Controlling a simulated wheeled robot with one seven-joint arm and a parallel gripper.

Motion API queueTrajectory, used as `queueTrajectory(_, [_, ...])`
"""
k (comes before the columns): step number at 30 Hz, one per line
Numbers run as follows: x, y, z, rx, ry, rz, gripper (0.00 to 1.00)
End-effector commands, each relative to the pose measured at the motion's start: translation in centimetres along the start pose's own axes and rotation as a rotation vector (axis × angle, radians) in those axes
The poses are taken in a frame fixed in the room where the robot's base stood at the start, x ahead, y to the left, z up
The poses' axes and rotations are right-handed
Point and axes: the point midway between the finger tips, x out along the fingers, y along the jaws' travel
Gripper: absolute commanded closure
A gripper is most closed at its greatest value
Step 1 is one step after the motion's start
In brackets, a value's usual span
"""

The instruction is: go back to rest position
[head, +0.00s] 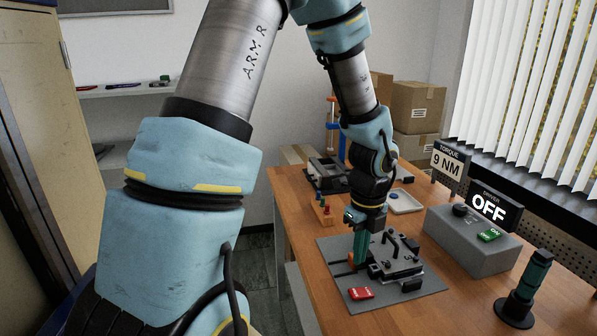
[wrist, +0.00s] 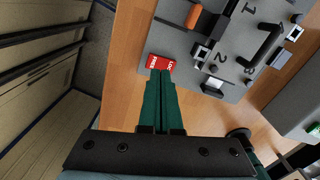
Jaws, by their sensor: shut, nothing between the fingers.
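My gripper (head: 360,262) has long green fingers and points down over the left part of the grey press plate (head: 335,247), beside the dark fixture block (head: 397,263). In the wrist view my gripper (wrist: 161,74) has its two fingers together with nothing between them. I cannot tell how high the tips are above the plate. The fixture in the wrist view carries a black handle (wrist: 265,44), an orange part (wrist: 194,17) and printed numbers.
A grey driver box (head: 470,243) with an OFF display (head: 488,208) stands right of the plate. A green-handled tool (head: 530,276) stands in a black holder at the front right. A white tray (head: 404,202) and another dark fixture (head: 326,174) lie farther back. Cardboard boxes (head: 417,105) stand behind.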

Motion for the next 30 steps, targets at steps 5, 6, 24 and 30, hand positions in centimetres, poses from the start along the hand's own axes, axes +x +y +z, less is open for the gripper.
queueTrajectory(5, [-2.3,5.3,4.9,-0.663,-0.029,-0.023,1.00])
queueTrajectory(6, [-2.8,6.7,5.8,-0.829,-0.032,-0.030,1.00])
queueTrajectory(24, [-6.9,20.4,10.1,-2.573,0.056,-0.162,1.00])
queueTrajectory(30, [-6.9,20.5,10.1,-2.594,0.059,-0.163,1.00])
